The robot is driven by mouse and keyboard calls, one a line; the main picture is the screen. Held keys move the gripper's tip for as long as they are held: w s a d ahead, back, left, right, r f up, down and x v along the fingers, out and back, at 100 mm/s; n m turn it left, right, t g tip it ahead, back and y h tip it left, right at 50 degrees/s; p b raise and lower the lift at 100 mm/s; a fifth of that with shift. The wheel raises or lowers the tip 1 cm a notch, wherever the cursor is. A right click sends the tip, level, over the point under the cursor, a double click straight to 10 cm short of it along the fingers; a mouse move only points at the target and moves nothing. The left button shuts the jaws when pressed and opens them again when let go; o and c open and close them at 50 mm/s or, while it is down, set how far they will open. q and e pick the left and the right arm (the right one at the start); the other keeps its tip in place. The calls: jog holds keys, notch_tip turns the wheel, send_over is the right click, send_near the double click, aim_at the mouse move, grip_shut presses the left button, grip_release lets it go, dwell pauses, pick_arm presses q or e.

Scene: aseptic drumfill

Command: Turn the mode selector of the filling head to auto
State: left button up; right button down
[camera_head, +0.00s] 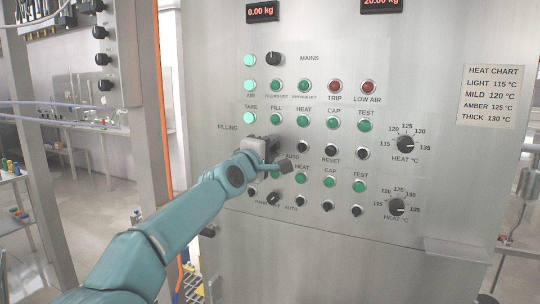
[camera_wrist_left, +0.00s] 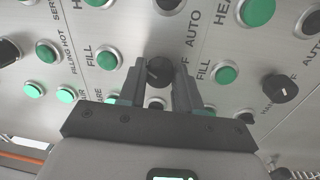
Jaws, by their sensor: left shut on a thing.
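A black selector knob (camera_wrist_left: 159,69) on the steel panel (camera_wrist_left: 130,85) sits between the two fingers of my left gripper (camera_wrist_left: 160,82) in the left wrist view. The fingers are shut on it from both sides. In the head view my left gripper (camera_head: 271,150) is against the panel in the FILLING row and hides this knob. I cannot tell which position the knob points to. My right gripper is in neither view.
A similar selector (camera_head: 273,198) sits below my left gripper; it also shows in the left wrist view (camera_wrist_left: 280,88). Green buttons (camera_head: 303,120), black buttons and two heat dials (camera_head: 405,144) crowd the panel. A small ledge (camera_head: 458,248) juts out at lower right.

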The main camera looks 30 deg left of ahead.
pick_arm(q)
jog(key=shift+a+r+m+b, duration=0.1)
jog(key=shift+m+b, duration=0.25)
jog(key=shift+m, duration=0.45)
jog(key=shift+s+r, duration=0.1)
jog(key=o, duration=1)
jog(key=shift+o, duration=0.2)
jog(key=s+f+b, duration=0.1)
jog(key=s+b, duration=0.2)
jog(key=s, duration=1.3)
jog(key=shift+d+f, duration=0.35)
